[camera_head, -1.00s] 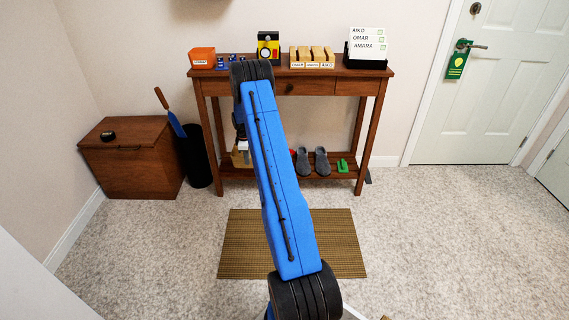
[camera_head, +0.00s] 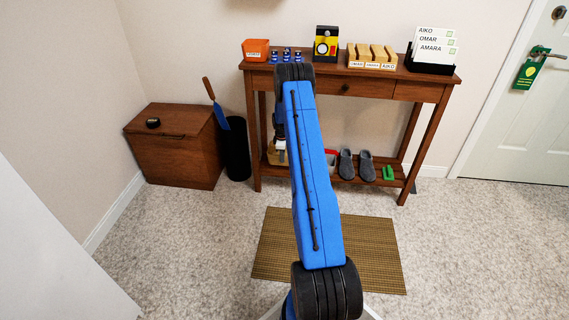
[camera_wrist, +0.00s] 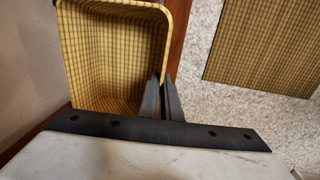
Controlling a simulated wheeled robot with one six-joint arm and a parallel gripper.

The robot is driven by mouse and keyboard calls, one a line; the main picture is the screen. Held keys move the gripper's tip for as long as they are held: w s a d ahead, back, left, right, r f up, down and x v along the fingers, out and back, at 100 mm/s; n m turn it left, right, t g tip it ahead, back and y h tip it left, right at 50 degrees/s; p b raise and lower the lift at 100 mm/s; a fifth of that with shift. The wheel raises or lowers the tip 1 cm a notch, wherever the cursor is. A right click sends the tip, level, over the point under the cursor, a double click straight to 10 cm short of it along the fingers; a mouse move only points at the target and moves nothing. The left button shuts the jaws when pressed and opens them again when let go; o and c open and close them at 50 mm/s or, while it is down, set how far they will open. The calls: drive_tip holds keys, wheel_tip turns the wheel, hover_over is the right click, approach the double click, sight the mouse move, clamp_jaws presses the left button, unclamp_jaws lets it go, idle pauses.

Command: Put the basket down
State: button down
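The basket (camera_wrist: 115,55) is yellow woven and open at the top. It fills the upper left of the wrist view, and its inside looks empty. My gripper (camera_wrist: 162,92) has its two dark fingers on either side of the basket's right wall, near the rim, closed on it. In the head view, a small part of the basket (camera_head: 276,158) shows left of my blue arm, at the left end of the table's lower shelf (camera_head: 330,174). My arm hides the rest of it there. I cannot tell whether its base touches the shelf.
Grey slippers (camera_head: 356,165) and a green item (camera_head: 388,173) are on the shelf to the right. The console table (camera_head: 400,84) holds an orange box (camera_head: 255,50) and wooden blocks. A woven mat (camera_head: 375,250) lies in front. A wooden chest (camera_head: 170,157) and black bin (camera_head: 236,150) stand left.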

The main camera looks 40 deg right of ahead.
drive_tip(key=shift+f, duration=1.8)
drive_tip(key=shift+f, duration=0.1)
drive_tip(key=c, duration=2)
unclamp_jaws()
wheel_tip(320, 180, up, 8)
drive_tip(key=shift+s+a+f, duration=0.15)
drive_tip(key=shift+s+a, duration=0.1)
drive_tip(key=shift+a, duration=0.05)
